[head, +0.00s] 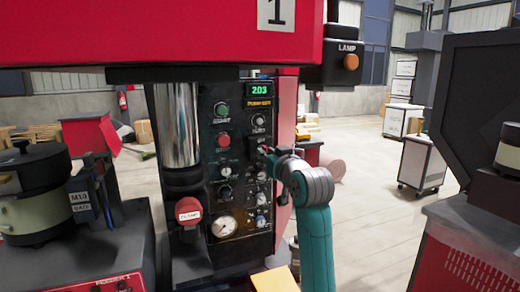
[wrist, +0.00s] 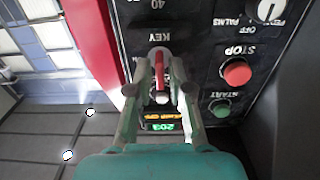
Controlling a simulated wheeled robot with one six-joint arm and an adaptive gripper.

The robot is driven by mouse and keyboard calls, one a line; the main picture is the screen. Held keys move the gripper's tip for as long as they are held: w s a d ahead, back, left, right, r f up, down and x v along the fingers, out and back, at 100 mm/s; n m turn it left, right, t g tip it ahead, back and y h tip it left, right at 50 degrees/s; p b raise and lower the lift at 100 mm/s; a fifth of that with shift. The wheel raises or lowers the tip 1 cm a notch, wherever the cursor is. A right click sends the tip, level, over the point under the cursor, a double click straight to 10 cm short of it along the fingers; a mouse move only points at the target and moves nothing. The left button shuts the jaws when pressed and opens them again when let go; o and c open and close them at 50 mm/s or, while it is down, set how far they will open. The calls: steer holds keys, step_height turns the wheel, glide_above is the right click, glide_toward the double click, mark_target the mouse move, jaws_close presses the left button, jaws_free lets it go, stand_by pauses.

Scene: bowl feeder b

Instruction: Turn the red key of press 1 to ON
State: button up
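Press 1 carries a "1" plate (head: 277,12) on its red head and a dark control panel (head: 240,185) below. In the wrist view, where the lettering is upside down, the red key (wrist: 159,65) sits under the KEY label in a round light lock. My gripper (wrist: 160,67) has one finger on each side of the key, with small gaps seeming to show between them. The key's ON mark cannot be read.
Near the key are a red STOP button (wrist: 236,73) and a green START button (wrist: 220,107). A lamp box (head: 346,62) hangs right of the press head. Open floor lies to the right.

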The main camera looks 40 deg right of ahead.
jaws_close()
steer(key=m, duration=0.5)
stand_by(0.3)
steer(key=m, duration=0.5)
